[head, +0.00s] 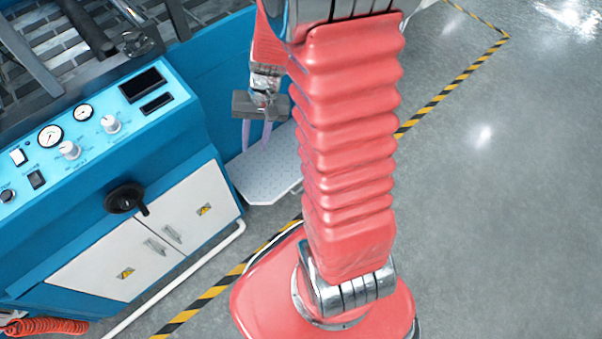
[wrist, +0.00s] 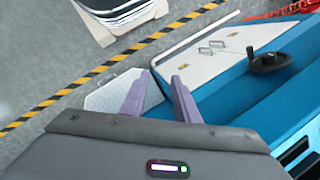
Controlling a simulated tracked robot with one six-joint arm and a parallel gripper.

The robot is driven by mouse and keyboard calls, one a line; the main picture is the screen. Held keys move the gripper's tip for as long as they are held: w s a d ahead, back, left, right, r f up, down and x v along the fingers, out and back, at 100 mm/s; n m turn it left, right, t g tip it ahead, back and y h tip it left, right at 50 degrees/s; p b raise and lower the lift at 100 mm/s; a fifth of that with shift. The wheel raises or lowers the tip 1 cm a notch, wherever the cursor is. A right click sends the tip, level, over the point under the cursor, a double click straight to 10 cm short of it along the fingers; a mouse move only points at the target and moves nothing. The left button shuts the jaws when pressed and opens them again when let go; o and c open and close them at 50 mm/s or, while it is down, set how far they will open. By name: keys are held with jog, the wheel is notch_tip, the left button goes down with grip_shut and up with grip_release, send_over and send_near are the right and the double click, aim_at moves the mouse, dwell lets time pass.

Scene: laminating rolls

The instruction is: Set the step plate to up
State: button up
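The step plate (head: 262,180) is a light grey, dotted metal panel at the foot of the blue machine's end, to the right of its white cabinet doors. It juts out from the machine and looks roughly flat. My arm covers its right part in the head view. In the wrist view the step plate (wrist: 108,93) shows left of and behind my fingers. My gripper (head: 256,145) is above the plate in the head view, its two purple fingers pointing down. In the wrist view my gripper (wrist: 160,80) has a clear gap between the fingers, with nothing held. I cannot tell its exact height above the plate.
The blue machine (head: 180,135) fills the left, with a dial panel, a black hand crank (head: 125,198) and white doors (head: 135,240). A white pipe (head: 185,273) runs along its foot. Black-yellow floor tape (head: 460,75) crosses the grey floor, which is open on the right.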

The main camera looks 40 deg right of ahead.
jog(key=w+d+f+m+t, duration=0.1)
jog(key=w+d+f+m, duration=0.15)
jog(key=f, duration=0.65)
jog(key=w+d+f+m+y, duration=0.15)
jog(key=d+f, duration=0.25)
jog(key=f, duration=0.5)
jog(key=w+d+f+m+t, duration=0.1)
jog(key=d+f+m, duration=0.2)
jog(key=f, duration=0.5)
jog(key=s+d+f+m+h, duration=0.1)
jog(key=d+f+m+h, duration=0.1)
jog(key=d+f, duration=0.4)
jog(key=s+d+f+m+h, duration=0.1)
jog(key=s+d+f+h, duration=0.1)
jog(key=d+f, duration=0.5)
notch_tip(320, 180, down, 6)
jog(key=shift+d+f+m+h, duration=0.15)
jog(key=shift+f+m+h, duration=0.05)
jog(key=shift+m+h, duration=0.2)
jog(key=shift+x, duration=6.9)
jog(key=shift+s, duration=0.1)
